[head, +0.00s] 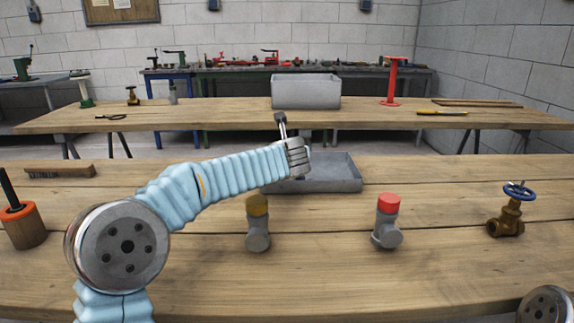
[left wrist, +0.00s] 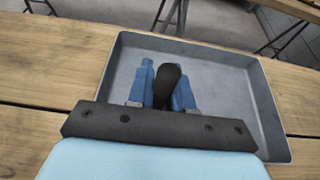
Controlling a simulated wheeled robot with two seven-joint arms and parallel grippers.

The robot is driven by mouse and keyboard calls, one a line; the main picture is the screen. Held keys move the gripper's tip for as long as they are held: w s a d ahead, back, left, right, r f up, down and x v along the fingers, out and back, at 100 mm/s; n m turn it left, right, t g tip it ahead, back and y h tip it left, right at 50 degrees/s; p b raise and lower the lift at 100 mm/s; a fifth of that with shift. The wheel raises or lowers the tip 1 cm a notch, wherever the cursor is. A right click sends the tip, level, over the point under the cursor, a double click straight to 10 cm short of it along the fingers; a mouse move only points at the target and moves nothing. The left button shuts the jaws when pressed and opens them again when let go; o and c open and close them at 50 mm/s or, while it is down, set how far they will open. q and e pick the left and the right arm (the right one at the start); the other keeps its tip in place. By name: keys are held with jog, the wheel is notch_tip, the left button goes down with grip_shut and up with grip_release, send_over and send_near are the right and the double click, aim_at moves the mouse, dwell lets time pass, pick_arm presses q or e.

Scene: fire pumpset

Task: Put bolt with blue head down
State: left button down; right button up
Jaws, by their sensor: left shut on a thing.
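My left gripper (head: 281,120) reaches forward in the head view, over the far side of the near table. In the left wrist view its blue fingers (left wrist: 164,72) are shut on a dark, rounded thing (left wrist: 167,84), seen over the grey tray. I cannot make out a blue head on it; blue shows only at the fingers. The shallow grey tray (head: 342,180) lies on the table, partly hidden by my left wrist. The tray (left wrist: 225,57) looks empty where its floor shows. My right gripper is outside both views.
A wooden block with an orange ring (head: 22,225) is at left. A grey bin (head: 306,92) sits on the table behind.

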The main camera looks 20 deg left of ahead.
pick_arm(q)
jog(key=shift+f, duration=0.9)
jog(key=shift+f, duration=0.2)
jog(key=c, duration=1)
grip_release()
jog(key=shift+c, duration=0.2)
jog(key=shift+r, duration=0.2)
jog(key=b+v, duration=0.1)
jog(key=v, duration=1.1)
jog(key=shift+s+d+f, duration=0.1)
jog(key=shift+f, duration=0.05)
